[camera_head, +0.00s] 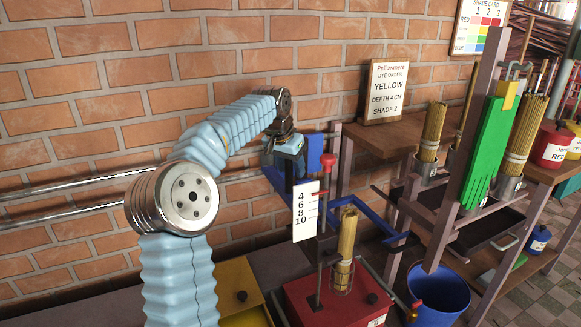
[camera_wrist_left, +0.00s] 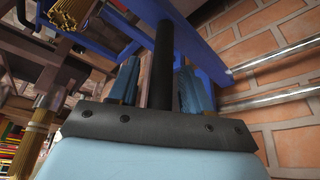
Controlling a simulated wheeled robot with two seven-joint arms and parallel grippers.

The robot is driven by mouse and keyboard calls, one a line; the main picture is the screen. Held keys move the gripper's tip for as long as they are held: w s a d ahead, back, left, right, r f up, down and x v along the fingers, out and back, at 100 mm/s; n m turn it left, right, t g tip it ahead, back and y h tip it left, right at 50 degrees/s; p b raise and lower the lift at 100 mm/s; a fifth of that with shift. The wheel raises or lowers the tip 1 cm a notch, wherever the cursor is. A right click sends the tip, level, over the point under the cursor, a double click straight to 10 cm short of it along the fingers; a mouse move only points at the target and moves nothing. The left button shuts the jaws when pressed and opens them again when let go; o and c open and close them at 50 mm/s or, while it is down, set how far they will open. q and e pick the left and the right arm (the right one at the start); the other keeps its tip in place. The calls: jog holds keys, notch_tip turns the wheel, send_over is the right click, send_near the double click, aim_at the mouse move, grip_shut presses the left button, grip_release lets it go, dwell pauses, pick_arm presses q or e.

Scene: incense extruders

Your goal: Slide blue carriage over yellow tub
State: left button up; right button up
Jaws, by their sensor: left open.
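The blue carriage (camera_head: 373,218) is a blue frame on two metal rails along the brick wall. It stands over the red tub (camera_head: 330,300), to the right of the yellow tub (camera_head: 240,282). My left gripper (camera_head: 290,160) is open at the carriage's back left. In the left wrist view a black upright bar (camera_wrist_left: 163,65) stands between its open fingers; I cannot tell whether they touch it. My right gripper is out of view.
A white depth scale (camera_head: 306,212) marked 4 to 10 and a red-knobbed rod (camera_head: 328,160) stand at the carriage. A blue bucket (camera_head: 440,292) is right of the red tub. A wooden rack (camera_head: 400,135) with an order sign (camera_head: 385,90) stands further right.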

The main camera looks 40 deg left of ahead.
pick_arm(q)
jog(key=shift+c, duration=0.2)
grip_shut()
jog(key=shift+a, duration=0.1)
